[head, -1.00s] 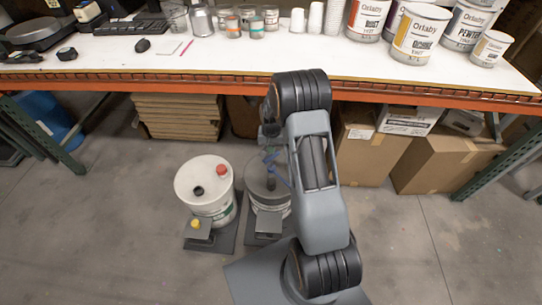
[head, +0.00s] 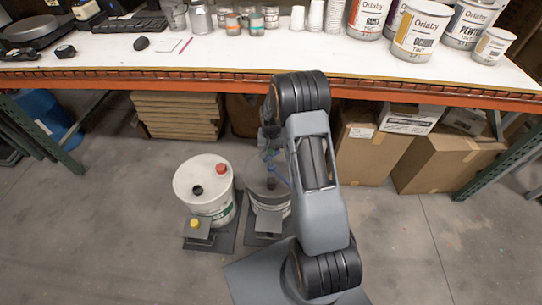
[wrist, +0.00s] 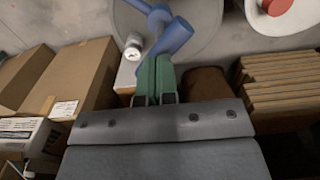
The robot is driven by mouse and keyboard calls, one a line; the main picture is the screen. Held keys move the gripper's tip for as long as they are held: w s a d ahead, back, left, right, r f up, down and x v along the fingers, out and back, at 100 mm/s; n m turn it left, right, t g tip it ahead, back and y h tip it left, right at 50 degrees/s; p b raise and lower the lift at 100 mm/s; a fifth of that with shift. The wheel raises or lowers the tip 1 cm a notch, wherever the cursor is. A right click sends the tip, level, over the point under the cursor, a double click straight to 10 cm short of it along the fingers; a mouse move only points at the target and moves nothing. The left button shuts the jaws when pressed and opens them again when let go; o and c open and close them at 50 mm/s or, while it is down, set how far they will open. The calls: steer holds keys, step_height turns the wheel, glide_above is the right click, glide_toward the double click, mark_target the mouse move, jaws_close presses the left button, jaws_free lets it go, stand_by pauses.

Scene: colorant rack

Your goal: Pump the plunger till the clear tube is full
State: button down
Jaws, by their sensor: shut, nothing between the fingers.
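A grey-lidded pail (head: 268,205) stands on the floor, partly hidden behind my arm. A blue pump part (head: 280,174) with a dark stem rises from its lid. In the wrist view the blue plunger handle (wrist: 172,38) lies just beyond my fingertips. My gripper (wrist: 155,66) has green fingers, shut together with nothing between them. Its tips overlap the lower end of the blue part in the picture; I cannot tell whether they touch. A small round white fitting (wrist: 133,47) sits beside the handle. I cannot make out the clear tube or its level.
A white pail (head: 203,186) with a red cap stands left of the grey-lidded pail. The bench (head: 200,62) with its orange edge runs behind, holding cans and cups. Cardboard boxes (head: 430,165) and stacked flat boards (head: 175,115) are under it. The floor at left is clear.

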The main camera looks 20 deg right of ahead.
mark_target(271, 158)
steer(key=shift+f+b, duration=1.9)
steer(key=shift+f, duration=1)
steer(key=shift+r+p, duration=2.55)
steer(key=shift+r, duration=1.3)
steer(key=shift+f, duration=0.15)
steer(key=shift+f+b, duration=2.05)
steer(key=shift+f, duration=0.6)
steer(key=shift+f+b, duration=0.7)
steer(key=shift+f, duration=0.25)
steer(key=shift+r+p, duration=2.45)
steer(key=shift+r, duration=1.3)
steer(key=shift+r, duration=0.1)
steer(key=shift+r+p, duration=2)
steer(key=shift+r, duration=0.9)
